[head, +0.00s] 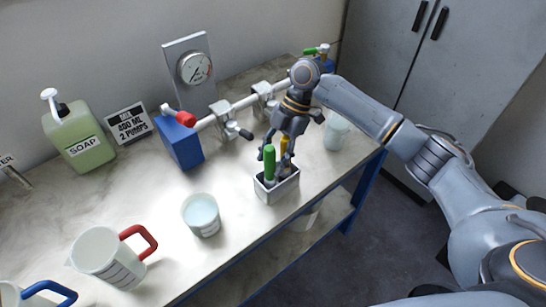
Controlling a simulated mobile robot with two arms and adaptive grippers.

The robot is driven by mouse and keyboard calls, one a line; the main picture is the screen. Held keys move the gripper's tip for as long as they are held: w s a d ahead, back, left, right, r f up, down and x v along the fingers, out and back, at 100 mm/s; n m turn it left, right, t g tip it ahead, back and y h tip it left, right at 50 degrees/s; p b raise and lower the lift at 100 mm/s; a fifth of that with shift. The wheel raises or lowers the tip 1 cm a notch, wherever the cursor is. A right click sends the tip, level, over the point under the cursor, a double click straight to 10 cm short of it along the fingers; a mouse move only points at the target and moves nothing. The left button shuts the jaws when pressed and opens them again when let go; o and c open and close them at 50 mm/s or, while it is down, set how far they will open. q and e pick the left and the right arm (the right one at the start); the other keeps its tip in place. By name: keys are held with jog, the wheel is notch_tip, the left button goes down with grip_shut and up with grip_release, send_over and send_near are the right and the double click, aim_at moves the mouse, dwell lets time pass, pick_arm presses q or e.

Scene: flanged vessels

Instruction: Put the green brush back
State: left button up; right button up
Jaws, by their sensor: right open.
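The green brush (269,161) stands upright in a small grey holder (281,191) near the front edge of the bench, with its green handle up. A yellow-handled tool (285,150) stands beside it in the same holder, partly hidden by the gripper. My right gripper (275,172) points down over the holder, its fingers open and close to the two handles. I cannot tell whether the fingers touch the green handle. My left gripper is not in view.
A cup of pale liquid (201,215) stands to the left, and another cup (336,132) to the right. A red-handled jug (107,256) and soap bottle (77,137) are further left.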

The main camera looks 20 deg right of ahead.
jog(key=shift+w+d+r, duration=0.15)
jog(key=shift+r, duration=0.2)
jog(key=b+v, duration=0.3)
jog(key=v, duration=0.7)
jog(key=shift+d+r, duration=0.1)
jog(key=shift+r, duration=0.1)
jog(key=shift+d+r, duration=0.15)
jog(key=shift+r, duration=0.25)
